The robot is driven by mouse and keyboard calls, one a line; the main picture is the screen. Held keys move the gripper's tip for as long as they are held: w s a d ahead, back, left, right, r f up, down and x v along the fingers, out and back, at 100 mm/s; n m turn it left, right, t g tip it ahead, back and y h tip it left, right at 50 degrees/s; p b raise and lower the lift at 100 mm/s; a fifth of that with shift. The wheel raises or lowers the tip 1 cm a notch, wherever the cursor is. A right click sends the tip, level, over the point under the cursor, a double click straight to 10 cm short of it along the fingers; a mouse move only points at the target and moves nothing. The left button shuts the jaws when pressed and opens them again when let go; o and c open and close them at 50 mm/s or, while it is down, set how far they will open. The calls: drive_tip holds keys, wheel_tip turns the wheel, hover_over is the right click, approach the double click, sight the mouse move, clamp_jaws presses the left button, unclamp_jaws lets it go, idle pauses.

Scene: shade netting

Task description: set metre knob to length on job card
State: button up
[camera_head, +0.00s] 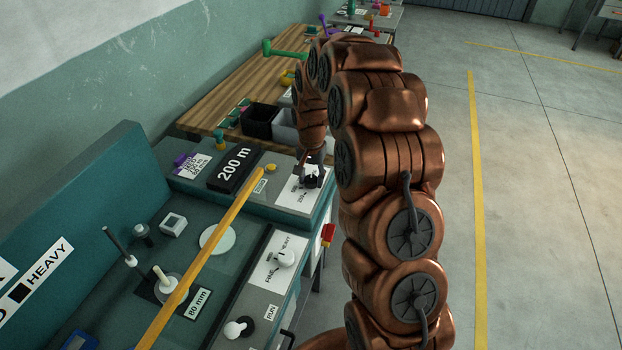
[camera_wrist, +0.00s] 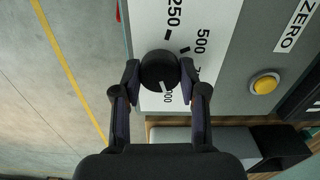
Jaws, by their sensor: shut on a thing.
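In the wrist view my gripper (camera_wrist: 160,80) is shut on the round black metre knob (camera_wrist: 158,68), one finger on each side. The knob's white pointer mark faces down in the picture, toward a label ending in 000. The labels 250 and 500 are readable; one beginning with 7 is partly hidden by a finger. In the head view my gripper (camera_head: 312,178) is at the white dial plate (camera_head: 292,198), largely covering the knob.
A yellow button (camera_wrist: 265,83) sits near the ZERO label (camera_wrist: 297,27). A long yellow bar (camera_head: 215,240) crosses the panel. A black bin (camera_head: 259,121) stands beyond it. Open floor lies right.

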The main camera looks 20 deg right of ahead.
sight(311, 179)
drive_tip(key=shift+f+n+b, duration=0.3)
drive_tip(key=shift+n+b, duration=0.7)
drive_tip(key=shift+b, duration=0.2)
drive_tip(key=n+b, duration=0.2)
drive_tip(key=shift+n, duration=0.3)
drive_tip(key=shift+r+n+b, duration=0.2)
drive_tip(key=shift+n+b, duration=1.2)
drive_tip(key=shift+n, duration=0.8)
drive_tip(key=o, duration=1.1)
drive_tip(key=shift+o, duration=0.2)
drive_tip(key=shift+r, duration=0.1)
wheel_tip(311, 179, up, 12)
